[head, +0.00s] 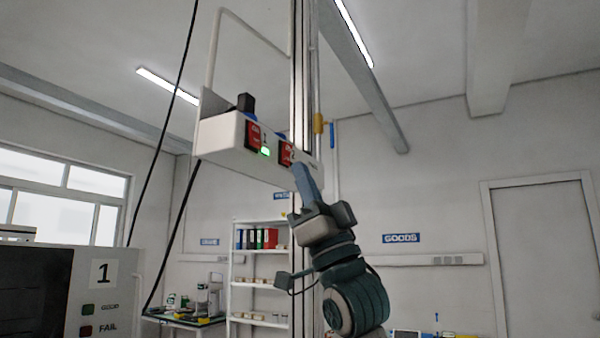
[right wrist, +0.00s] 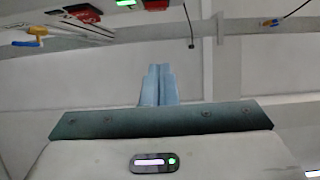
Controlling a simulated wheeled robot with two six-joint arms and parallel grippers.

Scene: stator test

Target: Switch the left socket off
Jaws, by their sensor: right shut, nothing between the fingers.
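A white socket box (head: 222,135) hangs high on a post in the head view. Its left socket has a red switch (head: 253,135) with a lit green lamp (head: 265,152) beside it. A second red switch (head: 286,153) sits to the right; its lamp is not visible. My right gripper (head: 299,168) is shut and empty, its fingertips just below and right of the second switch; I cannot tell whether they touch the box. In the right wrist view the closed fingers (right wrist: 158,84) point up, below red switches (right wrist: 82,12) and a green lamp (right wrist: 126,3) at the top edge. My left gripper is not in view.
A dark plug (head: 245,103) stands on top of the box. Black cables hang to its left. Shelves with binders (head: 256,238) stand behind. The space right of my arm is open.

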